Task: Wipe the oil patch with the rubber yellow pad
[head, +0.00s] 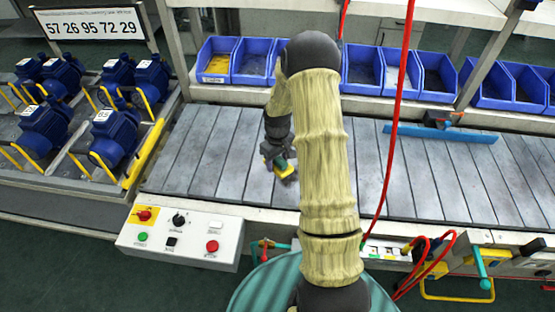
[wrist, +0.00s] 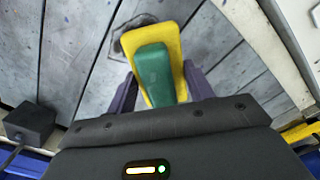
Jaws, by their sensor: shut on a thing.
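The rubber pad, yellow (wrist: 166,42) with a green block (wrist: 153,75) on it, is held between the two fingers of my gripper (wrist: 160,92). My gripper (head: 278,164) is low over the slatted belt in the head view, and the pad shows there as a small yellow and green piece (head: 281,162). A dark oil patch (wrist: 122,44) lies on the grey slats at the far end of the pad in the wrist view. The pad overlaps and partly hides it. I cannot tell whether the pad touches the slats.
Blue bins (head: 216,62) line the back of the belt (head: 450,180). A long blue squeegee-like tool (head: 440,133) lies at the right. Blue pumps (head: 115,135) stand at the left. A button panel (head: 180,238) is in front, and a red hose (head: 398,110) hangs right of my arm.

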